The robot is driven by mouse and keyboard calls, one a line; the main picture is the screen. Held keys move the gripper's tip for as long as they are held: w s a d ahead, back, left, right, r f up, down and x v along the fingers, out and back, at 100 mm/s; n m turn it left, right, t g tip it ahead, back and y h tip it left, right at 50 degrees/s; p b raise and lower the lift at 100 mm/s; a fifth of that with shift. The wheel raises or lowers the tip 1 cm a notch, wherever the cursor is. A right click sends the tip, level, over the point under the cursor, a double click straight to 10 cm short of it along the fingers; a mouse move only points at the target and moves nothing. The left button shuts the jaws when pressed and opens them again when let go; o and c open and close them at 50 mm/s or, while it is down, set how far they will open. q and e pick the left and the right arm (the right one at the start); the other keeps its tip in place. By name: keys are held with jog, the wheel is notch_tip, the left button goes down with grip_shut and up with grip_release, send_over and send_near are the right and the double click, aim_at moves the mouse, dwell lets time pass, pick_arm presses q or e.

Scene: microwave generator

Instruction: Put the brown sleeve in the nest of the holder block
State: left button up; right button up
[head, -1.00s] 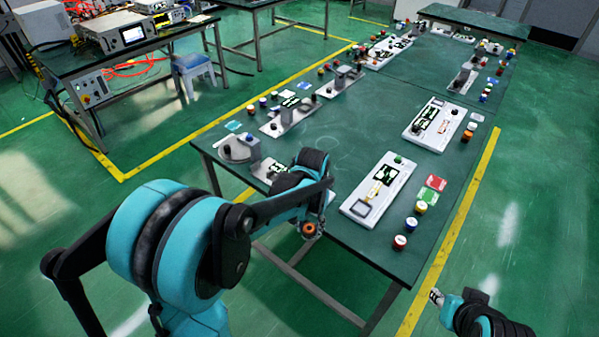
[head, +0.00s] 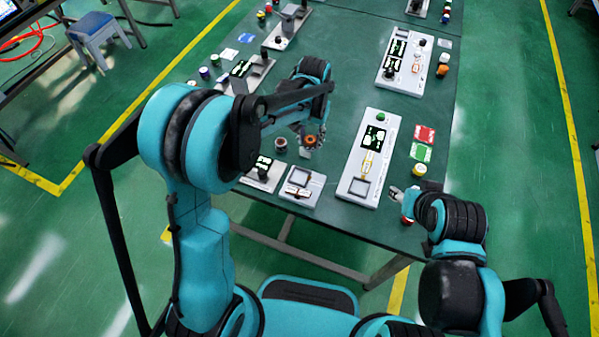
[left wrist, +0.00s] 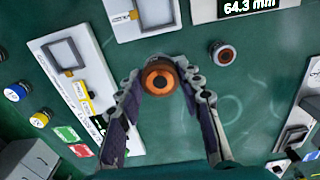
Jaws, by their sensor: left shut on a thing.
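My left gripper (head: 309,149) is shut on the brown sleeve (head: 310,140) and holds it above the table. In the left wrist view the sleeve (left wrist: 158,78) shows end-on between the fingertips, a dark cylinder with an orange-brown ring and a dark centre. The likely holder block (head: 302,187) is a small white block with a square framed nest at the table's near edge. Part of it shows at the top of the left wrist view (left wrist: 127,28). The sleeve is apart from it. My right gripper (head: 396,193) is beside the long white panel; its finger opening is too small to judge.
A long white panel (head: 382,133) with a green knob and square frame lies right of the holder block. A display block (head: 258,181) stands left of it. A round ringed part (left wrist: 222,53) stands nearby. Red and green cards (head: 424,134) and small cans (head: 419,170) line the right edge.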

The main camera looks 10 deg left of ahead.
pick_arm(q)
jog(key=s+f, duration=0.1)
jog(key=s, duration=0.1)
jog(key=s+a+f+b, duration=0.1)
jog(key=s+f, duration=0.1)
jog(key=s+a+f, duration=0.1)
jog(key=s, duration=0.1)
jog(key=shift+s+f+b, duration=0.15)
jog(key=shift+s+b, duration=0.2)
notch_tip(320, 180, down, 4)
jog(key=shift+f+b, duration=0.1)
jog(key=shift+b, duration=0.75)
